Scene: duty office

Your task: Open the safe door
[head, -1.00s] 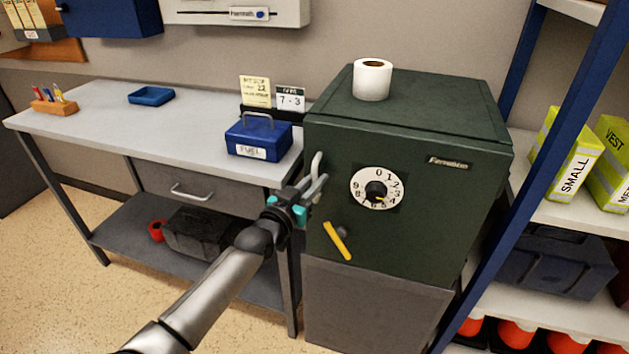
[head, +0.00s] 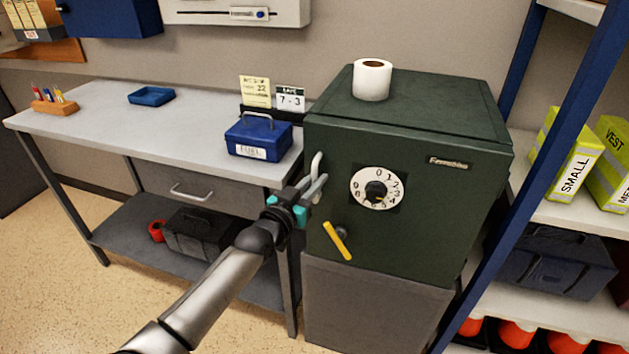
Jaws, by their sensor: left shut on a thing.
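The dark green safe (head: 435,225) stands on a grey base, and its door looks closed. A numbered dial (head: 376,188) sits in the middle of the door. A yellow lever (head: 337,240) slants down to the right below and left of the dial. My right gripper is not in view.
A white paper roll (head: 372,82) stands on the safe. The workbench (head: 90,115) at left carries a blue FUEL box (head: 258,138) close to the safe. A blue-post shelf (head: 515,180) stands close on the right. Open floor (head: 60,290) shows at lower left.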

